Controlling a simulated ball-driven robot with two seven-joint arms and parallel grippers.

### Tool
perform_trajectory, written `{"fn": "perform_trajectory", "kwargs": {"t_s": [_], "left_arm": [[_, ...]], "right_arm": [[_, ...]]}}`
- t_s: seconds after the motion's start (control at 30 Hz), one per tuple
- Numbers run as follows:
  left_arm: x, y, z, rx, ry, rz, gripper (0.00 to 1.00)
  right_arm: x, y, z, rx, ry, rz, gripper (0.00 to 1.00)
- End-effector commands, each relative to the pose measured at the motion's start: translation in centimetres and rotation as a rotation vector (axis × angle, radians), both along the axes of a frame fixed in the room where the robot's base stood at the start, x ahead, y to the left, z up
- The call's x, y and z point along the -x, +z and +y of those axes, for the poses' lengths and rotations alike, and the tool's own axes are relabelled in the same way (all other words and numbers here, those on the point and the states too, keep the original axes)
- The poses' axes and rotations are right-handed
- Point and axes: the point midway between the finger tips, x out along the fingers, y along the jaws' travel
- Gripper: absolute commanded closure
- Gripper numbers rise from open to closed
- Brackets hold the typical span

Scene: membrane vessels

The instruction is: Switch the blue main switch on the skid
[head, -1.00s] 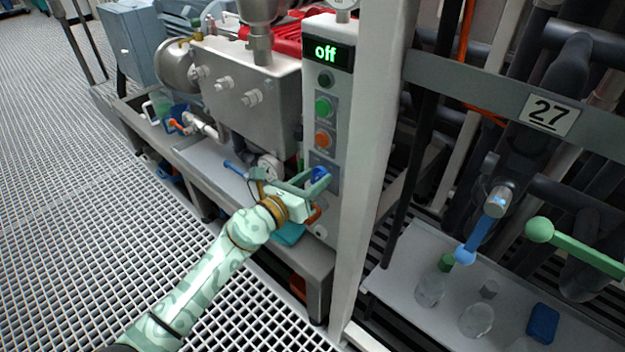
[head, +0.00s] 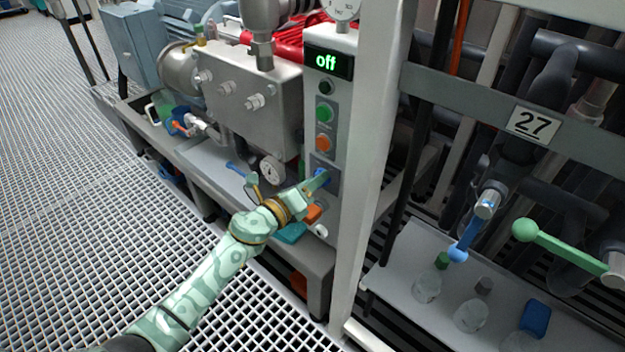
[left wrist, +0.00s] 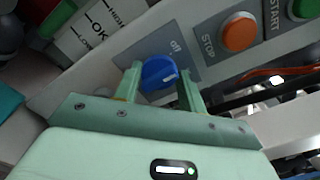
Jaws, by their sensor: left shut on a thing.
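The blue main switch (left wrist: 158,73) is a round knob with a white mark, on a grey plate marked "off" low on the skid's control panel. In the head view the switch (head: 320,175) is mostly hidden by my gripper. My left gripper (left wrist: 160,82) is shut on the knob, one finger on each side of it. In the head view the left gripper (head: 318,182) reaches the panel from the lower left. The panel's display (head: 328,62) reads "off" in green. My right gripper is not in view.
Above the switch are an orange stop button (head: 323,143) and a green start button (head: 325,112). A white post (head: 362,190) stands just right of the panel. Blue (head: 466,238) and green (head: 560,245) valve handles stick out farther right.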

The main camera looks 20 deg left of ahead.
Motion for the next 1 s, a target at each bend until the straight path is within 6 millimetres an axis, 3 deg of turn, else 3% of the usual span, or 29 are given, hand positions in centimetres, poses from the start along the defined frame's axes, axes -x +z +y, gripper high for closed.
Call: {"fn": "perform_trajectory", "kwargs": {"t_s": [0.5, 1.0], "left_arm": [[0.0, 0.0, 0.2, 0.37, 0.002, 0.134, 0.82], [0.0, -0.3, 0.2, 0.474, 0.004, 0.173, 0.82]], "right_arm": [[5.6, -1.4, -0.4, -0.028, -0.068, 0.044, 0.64], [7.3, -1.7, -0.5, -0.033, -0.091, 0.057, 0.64]]}}
